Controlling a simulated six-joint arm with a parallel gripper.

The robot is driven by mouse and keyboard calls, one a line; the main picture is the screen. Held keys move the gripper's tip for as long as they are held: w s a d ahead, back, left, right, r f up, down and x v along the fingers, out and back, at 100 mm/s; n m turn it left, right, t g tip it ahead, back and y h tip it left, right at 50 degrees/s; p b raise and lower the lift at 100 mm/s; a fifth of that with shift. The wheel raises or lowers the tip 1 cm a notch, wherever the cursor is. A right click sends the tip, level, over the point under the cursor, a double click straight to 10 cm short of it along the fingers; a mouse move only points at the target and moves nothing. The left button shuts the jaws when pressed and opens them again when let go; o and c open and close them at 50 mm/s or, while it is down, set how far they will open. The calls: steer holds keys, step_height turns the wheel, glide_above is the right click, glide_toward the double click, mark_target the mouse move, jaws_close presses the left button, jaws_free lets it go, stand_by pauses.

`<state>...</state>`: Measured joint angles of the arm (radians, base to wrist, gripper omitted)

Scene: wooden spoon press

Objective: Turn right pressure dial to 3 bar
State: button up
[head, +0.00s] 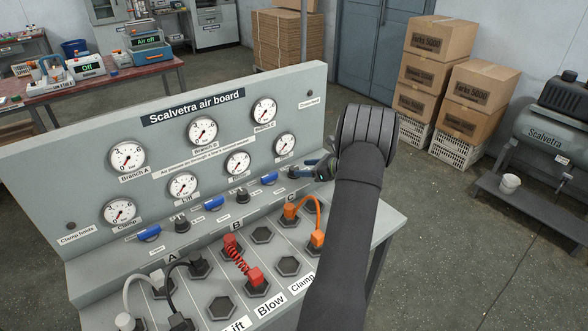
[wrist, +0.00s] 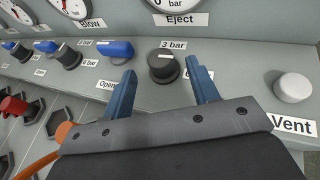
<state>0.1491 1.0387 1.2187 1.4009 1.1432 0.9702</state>
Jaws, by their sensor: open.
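The right pressure dial is a black round knob (wrist: 163,67) below the Eject gauge, with a "3 bar" label above it. Part of a second label shows behind my right finger. In the head view the dial (head: 293,172) is the rightmost black knob on the board. My gripper (wrist: 161,70) is open, with one blue finger to the left of the dial and one to its right. Gaps show between the fingers and the knob, so neither appears to grip it. In the head view my gripper (head: 315,169) is just right of the dial, partly hidden by my arm.
A blue valve lever (wrist: 115,50) is close to my left finger. A white Vent button (wrist: 293,87) is to the right. Other black dials (wrist: 67,58), an orange hose (head: 309,207) and a red coiled hose (head: 240,262) are to the left and in front.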

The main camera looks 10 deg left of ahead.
mark_target(295, 167)
steer(key=x, duration=0.5)
steer(key=shift+a+f, duration=0.2)
steer(key=shift+a, duration=0.05)
steer(key=c, duration=1)
steer(key=shift+o, duration=0.2)
steer(key=shift+w+n+g, duration=0.1)
steer(key=shift+n+g, duration=0.4)
steer(key=n+g, duration=0.3)
steer(key=g, duration=0.1)
steer(key=shift+n+g+y, duration=0.3)
steer(key=shift+n+y, duration=0.1)
steer(key=shift+n+g+h, duration=0.4)
steer(key=shift+n+g, duration=1.6)
steer(key=shift+g, duration=0.6)
